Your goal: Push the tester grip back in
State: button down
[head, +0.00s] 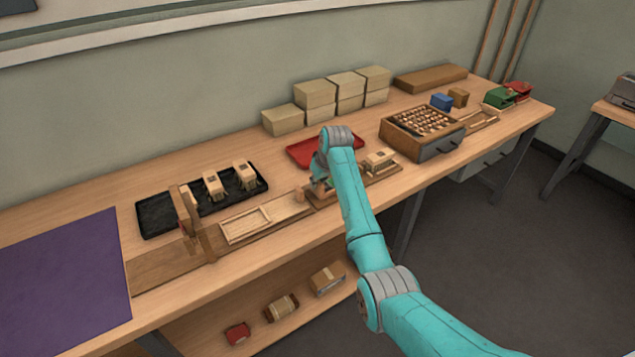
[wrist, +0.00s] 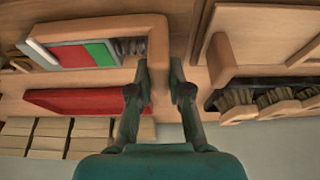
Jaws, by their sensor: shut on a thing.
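The tester stands on the bench under my arm. In the wrist view its panel with red and green fields (wrist: 92,55) lies beside a wooden bar. My gripper (wrist: 162,72) is shut on the end of that wooden part, which I take for the tester grip (wrist: 159,88). In the head view my gripper (head: 319,187) is low over the wooden tester base (head: 325,200), and my arm hides most of the tester and the grip. How far the grip stands out cannot be told.
A red tray (head: 300,152) lies behind the tester. To the left are a wooden jig board (head: 275,222) and a black tray (head: 155,219) with brush blocks. A wooden box of tufts (head: 437,145) stands to the right. Pale boxes (head: 315,93) are stacked at the wall.

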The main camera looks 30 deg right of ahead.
jog(key=shift+d, duration=2)
jog(key=c, duration=1.1)
grip_release()
jog(key=shift+v, duration=6)
jog(key=shift+d, duration=0.1)
